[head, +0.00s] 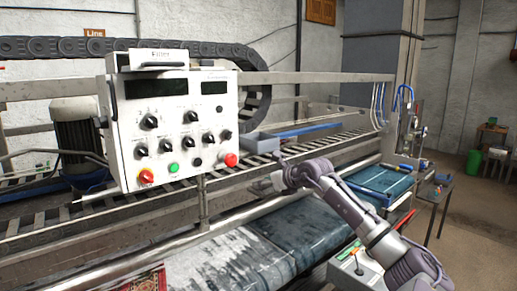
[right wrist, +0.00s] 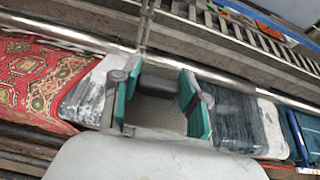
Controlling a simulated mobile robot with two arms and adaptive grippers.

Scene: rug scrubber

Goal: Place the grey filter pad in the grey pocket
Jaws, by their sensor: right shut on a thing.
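My right gripper (head: 268,186) reaches in from the lower right in the head view, over the front rail of the machine. In the right wrist view its green-padded fingers (right wrist: 160,100) are shut on a flat grey piece, the grey filter pad (right wrist: 160,117), which lies between them. In the head view the pad is hard to make out at the gripper's end. My left gripper is not in view.
A white control panel (head: 180,125) with knobs and buttons stands left of my arm. Long metal rails (head: 150,235) run across the machine. A wet rug (head: 240,258) lies below. A side table (head: 436,192) and green bin (head: 474,163) stand right.

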